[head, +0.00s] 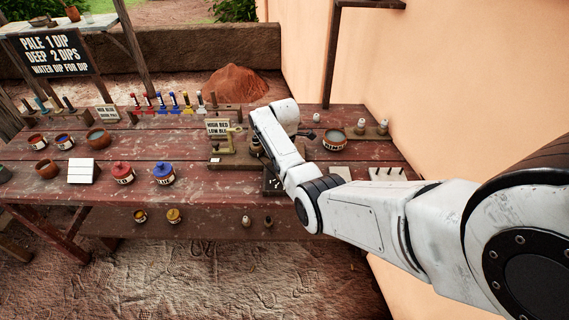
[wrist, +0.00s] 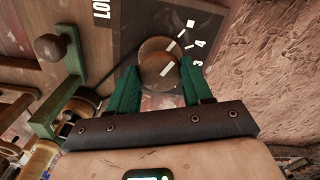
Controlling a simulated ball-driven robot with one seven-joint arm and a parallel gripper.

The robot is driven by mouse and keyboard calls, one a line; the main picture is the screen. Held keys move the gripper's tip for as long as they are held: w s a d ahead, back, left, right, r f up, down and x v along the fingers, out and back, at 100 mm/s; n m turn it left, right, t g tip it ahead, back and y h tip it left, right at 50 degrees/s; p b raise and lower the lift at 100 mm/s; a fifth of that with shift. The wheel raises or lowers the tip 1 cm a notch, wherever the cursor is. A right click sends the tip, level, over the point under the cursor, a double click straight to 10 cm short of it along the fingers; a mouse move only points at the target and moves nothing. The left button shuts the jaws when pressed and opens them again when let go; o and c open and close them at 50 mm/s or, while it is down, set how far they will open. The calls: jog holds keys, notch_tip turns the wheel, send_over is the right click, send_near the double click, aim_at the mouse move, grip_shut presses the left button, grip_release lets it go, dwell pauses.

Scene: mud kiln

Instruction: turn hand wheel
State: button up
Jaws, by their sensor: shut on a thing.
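The hand wheel (wrist: 160,66), a round brown disc with a white pointer line, shows in the wrist view. It sits on a dark dial plate (wrist: 122,32) with white tick marks, the numbers 3 and 4, and cut-off lettering. My gripper (wrist: 160,72) has its green fingers on either side of the wheel and is shut on it. The pointer slants toward the tick marks near the numbers. In the head view my white arm reaches down over the table to the dial plate (head: 272,184) and hides the wheel and the fingertips.
A green bracket with a round knob (wrist: 50,47) stands close left of the fingers in the wrist view.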

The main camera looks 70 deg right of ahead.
jog(key=shift+w+r, duration=0.1)
jog(key=o, duration=1)
jog(key=shift+o, duration=0.2)
notch_tip(320, 180, up, 11)
jog(key=b, duration=0.1)
jog(key=shift+f, duration=0.2)
dwell(0.3)
